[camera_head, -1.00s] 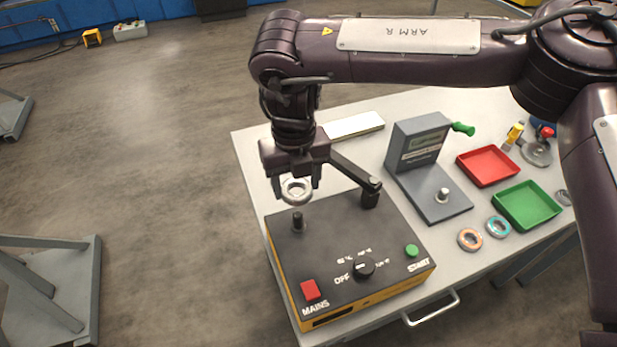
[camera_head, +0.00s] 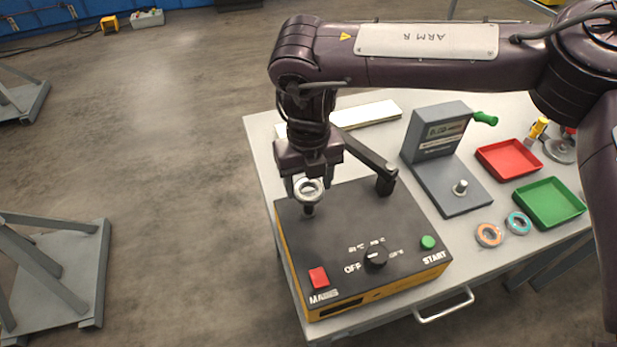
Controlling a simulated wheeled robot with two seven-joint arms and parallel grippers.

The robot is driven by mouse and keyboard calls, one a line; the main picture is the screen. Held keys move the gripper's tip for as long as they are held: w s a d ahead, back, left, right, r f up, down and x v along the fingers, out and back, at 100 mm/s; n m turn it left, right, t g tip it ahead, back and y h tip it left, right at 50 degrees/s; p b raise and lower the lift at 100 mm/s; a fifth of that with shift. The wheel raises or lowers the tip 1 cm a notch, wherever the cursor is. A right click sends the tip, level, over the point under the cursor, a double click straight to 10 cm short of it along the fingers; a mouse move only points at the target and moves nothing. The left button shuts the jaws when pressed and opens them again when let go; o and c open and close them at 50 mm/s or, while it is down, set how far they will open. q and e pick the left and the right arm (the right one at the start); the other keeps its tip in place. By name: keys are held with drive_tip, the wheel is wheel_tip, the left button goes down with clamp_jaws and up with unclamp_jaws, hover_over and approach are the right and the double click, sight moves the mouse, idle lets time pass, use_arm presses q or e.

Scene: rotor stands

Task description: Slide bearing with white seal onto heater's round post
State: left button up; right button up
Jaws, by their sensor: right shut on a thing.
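My right gripper (camera_head: 310,183) points down, shut on the bearing with the white seal (camera_head: 309,199), a pale ring. It holds the ring right at the heater's dark round post (camera_head: 308,211). The upper end of the post is hidden by the ring, and I cannot tell whether the ring is around the post or just above it. The heater (camera_head: 350,225) is a black-topped yellow box with a red MAINS switch, a dial and a green START button. My left gripper is out of view.
A hinged dark arm (camera_head: 367,153) rises at the heater's back right corner. A grey press-like device (camera_head: 440,150), red tray (camera_head: 508,159), green tray (camera_head: 549,203), orange-ringed bearing (camera_head: 489,235) and teal-ringed bearing (camera_head: 518,223) stand on the table to the right.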

drive_tip(key=shift+f, duration=0.15)
drive_tip(key=shift+f, duration=0.3)
drive_tip(key=shift+f+b, duration=0.25)
drive_tip(key=shift+b, duration=0.05)
idle(0.6)
drive_tip(key=shift+f, duration=0.35)
drive_tip(key=shift+f+b, duration=0.2)
drive_tip(key=shift+b, duration=0.1)
drive_tip(key=shift+f+b, duration=0.75)
drive_tip(key=shift+f, duration=0.55)
drive_tip(key=shift+f+b, duration=0.3)
drive_tip(key=shift+f, duration=0.15)
idle(0.3)
